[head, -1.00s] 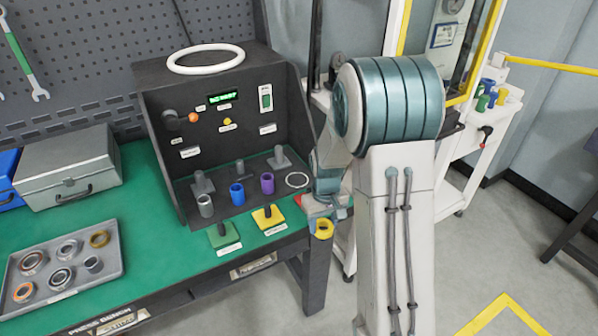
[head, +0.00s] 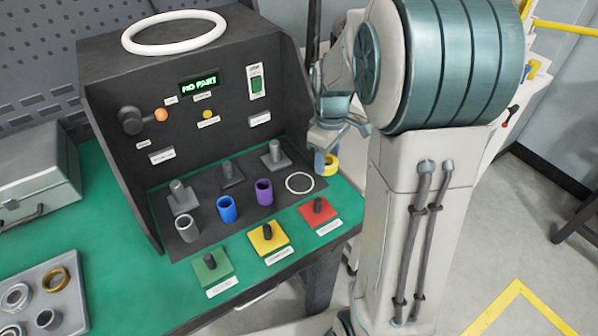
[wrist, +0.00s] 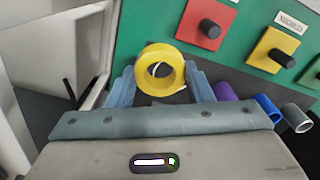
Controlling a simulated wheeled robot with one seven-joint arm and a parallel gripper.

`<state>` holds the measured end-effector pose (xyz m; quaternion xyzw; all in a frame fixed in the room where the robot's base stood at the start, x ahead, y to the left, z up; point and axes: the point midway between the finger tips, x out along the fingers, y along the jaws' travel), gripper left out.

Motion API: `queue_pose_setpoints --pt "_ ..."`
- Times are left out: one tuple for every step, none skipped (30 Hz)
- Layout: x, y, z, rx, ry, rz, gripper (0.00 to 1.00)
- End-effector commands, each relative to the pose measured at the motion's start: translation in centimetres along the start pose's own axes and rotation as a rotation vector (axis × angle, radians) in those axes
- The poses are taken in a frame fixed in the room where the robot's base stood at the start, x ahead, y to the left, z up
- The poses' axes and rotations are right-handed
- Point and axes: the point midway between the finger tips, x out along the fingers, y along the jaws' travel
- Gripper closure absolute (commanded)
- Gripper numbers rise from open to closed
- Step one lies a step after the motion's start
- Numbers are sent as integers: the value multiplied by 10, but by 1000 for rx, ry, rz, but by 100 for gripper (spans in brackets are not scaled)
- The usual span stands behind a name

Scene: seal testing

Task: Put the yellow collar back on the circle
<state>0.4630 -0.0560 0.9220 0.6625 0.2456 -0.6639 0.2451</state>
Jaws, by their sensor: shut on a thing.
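The yellow collar (wrist: 160,70) is held between the two blue fingers of my gripper (wrist: 162,90) in the wrist view. In the head view my gripper (head: 325,150) is at the right end of the test rig, with the yellow collar (head: 328,164) at its tip. The white circle (head: 300,182) is drawn on the dark rig floor, to the right of the purple collar (head: 264,191), and is empty. The collar appears raised and to the right of the circle.
A grey collar (head: 187,228) and a blue collar (head: 227,209) stand left of the purple one. Posts on square bases stand behind them. Green (head: 212,267), yellow (head: 269,238) and red (head: 318,211) plates with black pegs lie in front. The rig display reads "NO PART".

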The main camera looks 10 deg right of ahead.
Motion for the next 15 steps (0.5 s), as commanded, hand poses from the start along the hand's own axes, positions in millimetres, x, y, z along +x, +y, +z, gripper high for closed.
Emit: queue_pose_setpoints --pt "7 -4 -12 -6 -2 -2 90" --pt "12 -6 -19 -6 -3 -2 90" --pt "17 -8 -27 -5 -2 -2 90" --pt "20 -10 -34 -4 -2 -1 90" --pt "24 -11 -39 -4 -1 -1 90" --pt "28 -13 -46 -2 -2 -1 90" --pt "31 -14 -50 -2 -2 -1 90" --pt "33 -15 -54 -2 -1 0 90" --pt "36 -16 -58 -1 0 1 90" --pt "37 -17 -61 0 0 1 90" --pt "38 -17 -63 1 0 1 90" --pt "39 -18 -64 1 1 1 90" --pt "41 -18 -65 1 1 1 90" --pt "43 -18 -66 1 0 0 90" --pt "48 -18 -66 2 -1 -1 90"
